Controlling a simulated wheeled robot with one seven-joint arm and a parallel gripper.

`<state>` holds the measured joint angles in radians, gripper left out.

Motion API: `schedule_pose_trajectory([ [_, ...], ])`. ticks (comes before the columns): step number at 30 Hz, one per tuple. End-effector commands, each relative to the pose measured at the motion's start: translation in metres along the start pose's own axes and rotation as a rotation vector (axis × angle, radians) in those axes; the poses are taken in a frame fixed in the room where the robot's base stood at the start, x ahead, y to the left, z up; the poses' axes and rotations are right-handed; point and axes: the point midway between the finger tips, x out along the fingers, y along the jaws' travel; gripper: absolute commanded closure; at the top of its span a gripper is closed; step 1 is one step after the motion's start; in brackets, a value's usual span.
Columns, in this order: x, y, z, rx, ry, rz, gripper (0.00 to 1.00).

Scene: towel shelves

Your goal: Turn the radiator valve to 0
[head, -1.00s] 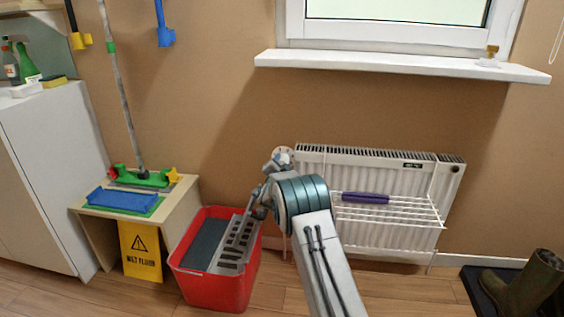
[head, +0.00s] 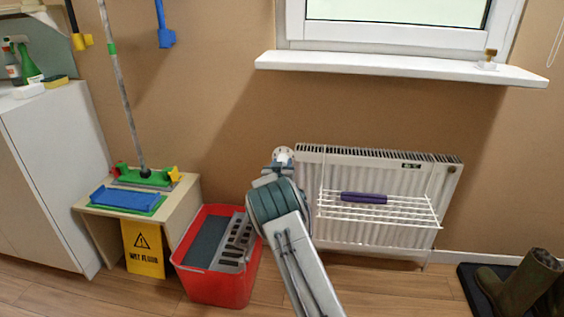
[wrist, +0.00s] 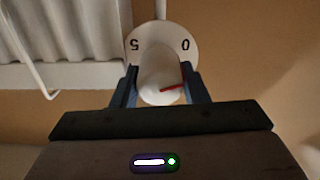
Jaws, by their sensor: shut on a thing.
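The radiator valve is a white knob (wrist: 158,76) in front of a round white dial plate (wrist: 146,35) in the wrist view. The plate, seen upside down, carries a 5 at left and a 0 at right. A red pointer mark (wrist: 172,88) on the knob points right and slightly up, below the 0. My gripper (wrist: 161,84) is shut on the knob, one dark finger on each side. In the head view the valve (head: 283,154) shows at the left end of the white radiator (head: 390,165), with my wrist just below it, partly hiding it.
A white wire rack (head: 410,212) with a purple towel (head: 363,198) hangs on the radiator front, right of my arm. A red bucket (head: 215,287) stands at left. A window sill (head: 400,68) is above. Boots (head: 520,285) stand at far right.

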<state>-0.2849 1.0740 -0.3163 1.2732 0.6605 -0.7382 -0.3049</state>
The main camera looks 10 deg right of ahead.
Motion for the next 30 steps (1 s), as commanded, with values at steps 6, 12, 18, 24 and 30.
schedule_pose_trajectory([
  [6,0.0011,-0.0005,-0.0076,-0.142,0.013,0.001,0.82],
  [12,0.0011,-0.0012,-0.0073,-0.227,0.013,0.001,0.82],
  [18,0.0013,-0.0009,-0.0074,-0.267,0.013,0.002,0.82],
  [24,0.0013,-0.0009,-0.0074,-0.275,0.014,0.002,0.82],
  [30,0.0013,-0.001,-0.0076,-0.274,0.014,0.002,0.83],
])
